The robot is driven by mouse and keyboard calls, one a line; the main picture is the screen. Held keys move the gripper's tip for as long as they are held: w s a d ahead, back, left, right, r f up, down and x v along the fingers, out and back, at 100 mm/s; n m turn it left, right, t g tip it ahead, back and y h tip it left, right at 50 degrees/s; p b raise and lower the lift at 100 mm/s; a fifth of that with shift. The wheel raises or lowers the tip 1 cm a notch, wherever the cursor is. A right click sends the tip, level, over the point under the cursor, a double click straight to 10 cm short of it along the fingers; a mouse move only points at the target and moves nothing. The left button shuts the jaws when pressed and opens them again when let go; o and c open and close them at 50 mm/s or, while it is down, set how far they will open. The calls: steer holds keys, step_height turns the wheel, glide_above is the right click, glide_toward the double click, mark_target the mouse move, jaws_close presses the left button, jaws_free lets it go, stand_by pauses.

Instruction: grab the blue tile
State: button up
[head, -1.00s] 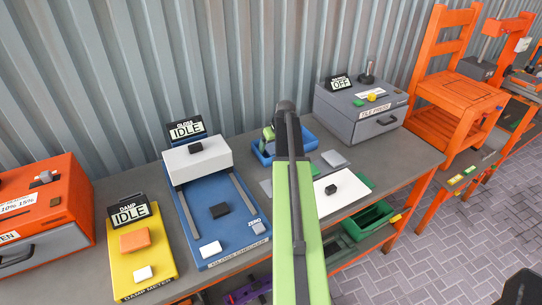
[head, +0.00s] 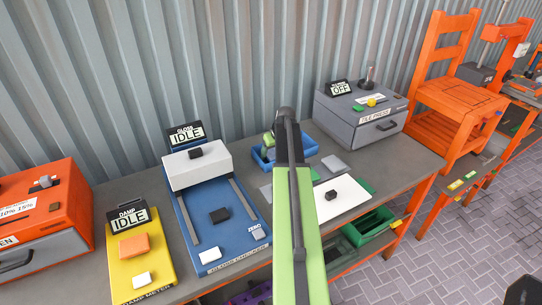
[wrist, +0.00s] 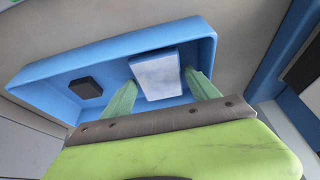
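A blue tray (wrist: 225,45) fills much of the wrist view. A tile with a pale, mottled bluish-white face and a blue edge (wrist: 156,77) lies in it. My gripper (wrist: 161,78) is open, with one green finger on each side of this tile. The fingertips are close to its sides; I cannot tell whether they touch. A small black block (wrist: 86,88) lies to the left in the same tray. In the head view, the blue tray (head: 307,148) is on the bench behind my arm, and my gripper (head: 268,140) is at its left part, with the tile hidden.
The blue gloss checker (head: 220,240) and yellow damp meter (head: 150,270) stand left on the grey bench. The grey tile press (head: 355,118) stands right of the tray. A white board (head: 345,202) with a dark block lies in front. Corrugated wall stands close behind.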

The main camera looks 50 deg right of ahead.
steer(key=c, duration=1.1)
steer(key=shift+o, duration=0.2)
